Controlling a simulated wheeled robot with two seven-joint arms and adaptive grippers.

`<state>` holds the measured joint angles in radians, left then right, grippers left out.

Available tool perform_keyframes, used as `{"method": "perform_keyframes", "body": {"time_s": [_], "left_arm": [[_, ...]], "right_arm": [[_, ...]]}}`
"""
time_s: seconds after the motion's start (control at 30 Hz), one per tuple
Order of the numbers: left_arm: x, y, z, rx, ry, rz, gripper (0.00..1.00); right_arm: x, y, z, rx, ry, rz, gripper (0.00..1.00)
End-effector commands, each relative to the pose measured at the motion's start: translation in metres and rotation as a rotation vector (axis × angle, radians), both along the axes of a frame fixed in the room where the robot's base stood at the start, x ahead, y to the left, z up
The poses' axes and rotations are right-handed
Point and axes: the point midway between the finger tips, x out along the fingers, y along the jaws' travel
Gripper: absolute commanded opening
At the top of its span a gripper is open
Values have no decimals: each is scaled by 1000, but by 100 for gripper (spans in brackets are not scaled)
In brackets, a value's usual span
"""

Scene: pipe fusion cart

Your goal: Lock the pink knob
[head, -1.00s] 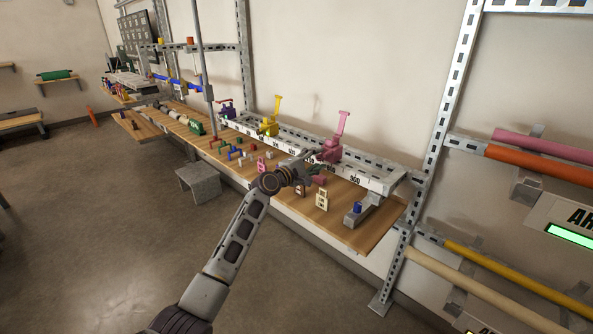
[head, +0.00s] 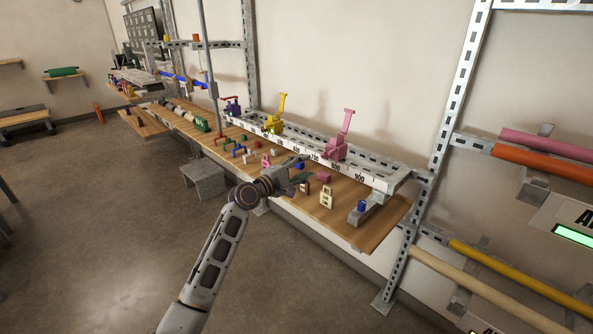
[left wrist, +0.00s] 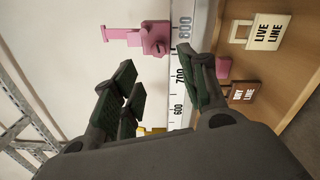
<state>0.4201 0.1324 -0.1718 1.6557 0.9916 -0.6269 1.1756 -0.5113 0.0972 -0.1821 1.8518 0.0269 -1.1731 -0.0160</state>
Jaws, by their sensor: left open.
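The pink knob is part of a pink clamp (head: 336,149) with a tall upright handle, mounted on the numbered white rail. In the left wrist view the pink clamp (left wrist: 148,38) lies sideways at top centre, near the 800 mark, just beyond the fingers. My left gripper (head: 302,170) is open and empty, in front of the rail and left of the clamp, not touching it. In the left wrist view its dark green finger pads (left wrist: 157,66) are spread apart. My right gripper is not in view.
A yellow clamp (head: 273,123) and a purple one (head: 232,106) stand farther along the rail (head: 372,178). On the wooden bench below are a pink block (head: 323,177), a "LIVE LINE" tag (head: 326,197), a brown tag (left wrist: 243,92) and a blue piece (head: 362,206).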

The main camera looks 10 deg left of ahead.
Motion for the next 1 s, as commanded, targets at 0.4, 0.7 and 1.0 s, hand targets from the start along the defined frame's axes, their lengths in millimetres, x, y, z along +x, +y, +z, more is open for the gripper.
{"method": "perform_keyframes", "body": {"time_s": [0.4, 0.7, 1.0], "left_arm": [[-18, 13, 0, 0, -1, 0, 43], [-18, 13, 0, 1, -1, 0, 43], [-24, 13, -37, 122, 7, 5, 43]], "right_arm": [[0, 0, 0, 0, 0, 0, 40], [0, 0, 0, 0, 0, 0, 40], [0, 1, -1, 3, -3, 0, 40]]}}
